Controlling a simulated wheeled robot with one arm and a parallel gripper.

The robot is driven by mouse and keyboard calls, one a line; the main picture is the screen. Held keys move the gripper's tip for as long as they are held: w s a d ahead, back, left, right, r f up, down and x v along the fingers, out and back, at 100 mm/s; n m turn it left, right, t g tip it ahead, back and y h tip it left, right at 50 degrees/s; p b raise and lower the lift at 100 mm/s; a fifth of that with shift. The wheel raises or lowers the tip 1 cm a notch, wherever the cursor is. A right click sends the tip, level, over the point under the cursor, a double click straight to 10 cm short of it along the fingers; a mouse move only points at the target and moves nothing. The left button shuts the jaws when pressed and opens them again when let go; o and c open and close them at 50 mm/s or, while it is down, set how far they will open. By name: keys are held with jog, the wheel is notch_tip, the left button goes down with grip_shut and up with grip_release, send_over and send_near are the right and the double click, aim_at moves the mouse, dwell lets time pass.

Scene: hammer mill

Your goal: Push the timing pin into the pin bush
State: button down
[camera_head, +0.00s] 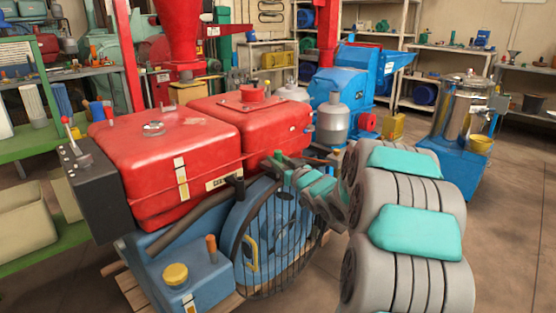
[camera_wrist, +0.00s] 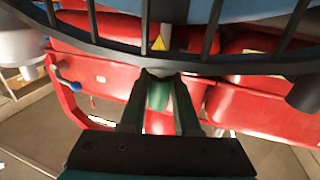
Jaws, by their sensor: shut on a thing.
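My gripper (camera_wrist: 158,82) is shut on a green, rounded piece (camera_wrist: 158,97), which looks like the timing pin's grip. In the wrist view it sits between the two fingers, close to the dark bars of the flywheel guard. In the head view my gripper (camera_head: 283,164) is at the upper right of the blue flywheel (camera_head: 262,222), by the red engine. The fingers and arm hide most of the held piece there. I cannot make out the pin's tip or the pin bush in either view.
The barred guard (camera_head: 249,267) stands in front of the flywheel. The red tank (camera_head: 165,165) and a dark control box (camera_head: 92,190) are to the left. A dark cylindrical part (camera_wrist: 303,93) juts out at the right of the wrist view. Open floor (camera_head: 510,230) lies to the right.

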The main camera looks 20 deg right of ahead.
jog(key=shift+f, duration=0.5)
jog(key=c, duration=0.6)
grip_release()
jog(key=shift+o, duration=0.2)
jog(key=s, duration=0.7)
jog(key=shift+s+d, duration=0.35)
jog(key=shift+s, duration=0.05)
